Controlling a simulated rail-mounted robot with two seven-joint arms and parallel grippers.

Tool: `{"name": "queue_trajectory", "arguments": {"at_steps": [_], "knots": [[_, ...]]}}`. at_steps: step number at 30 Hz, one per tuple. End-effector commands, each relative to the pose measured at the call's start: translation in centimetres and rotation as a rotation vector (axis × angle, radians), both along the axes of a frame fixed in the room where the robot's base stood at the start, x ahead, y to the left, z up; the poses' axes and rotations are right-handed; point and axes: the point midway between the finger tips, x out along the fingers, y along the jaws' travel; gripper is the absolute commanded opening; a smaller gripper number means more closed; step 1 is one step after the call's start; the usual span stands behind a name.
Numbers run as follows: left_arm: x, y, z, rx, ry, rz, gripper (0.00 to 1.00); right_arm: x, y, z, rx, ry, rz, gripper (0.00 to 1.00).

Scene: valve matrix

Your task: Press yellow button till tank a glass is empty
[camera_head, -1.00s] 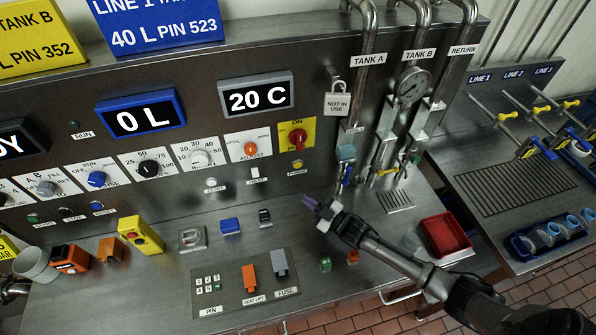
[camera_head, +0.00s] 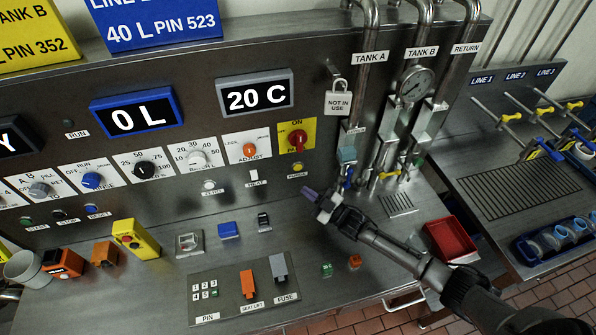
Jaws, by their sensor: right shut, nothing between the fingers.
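A small round yellow button (camera_head: 297,167) sits on the steel panel, below the red knob on its yellow plate, with a small label under it. My right gripper (camera_head: 309,192) is shut and empty, just below and slightly right of the button, with a visible gap between them in the picture. A small bluish-green glass part (camera_head: 348,154) shows under the TANK A pipe; its liquid level is too small to tell. My left gripper is not in view.
A NOT IN USE padlock (camera_head: 338,99) hangs above the glass part. A pressure gauge (camera_head: 414,85) and yellow-handled valve (camera_head: 389,175) are to the right. A red tray (camera_head: 450,238) stands near my right arm. The displays read 0 L (camera_head: 138,116) and 20 C (camera_head: 254,95).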

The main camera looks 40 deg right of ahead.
Motion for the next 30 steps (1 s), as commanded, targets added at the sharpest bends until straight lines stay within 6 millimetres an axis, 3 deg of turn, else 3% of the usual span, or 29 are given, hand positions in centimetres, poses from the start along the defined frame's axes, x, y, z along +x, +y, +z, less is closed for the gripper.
{"name": "queue_trajectory", "arguments": {"at_steps": [3,15,30], "knots": [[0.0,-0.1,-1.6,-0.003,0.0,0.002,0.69,1.5,-0.7,-0.4,-0.001,-0.002,-0.001,0.0],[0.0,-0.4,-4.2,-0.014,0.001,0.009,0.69,4.9,-2.1,-0.2,0.0,-0.001,0.0,0.0],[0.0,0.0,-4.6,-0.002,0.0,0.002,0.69,5.6,-2.4,0.0,0.0,0.001,0.0,0.0]]}}
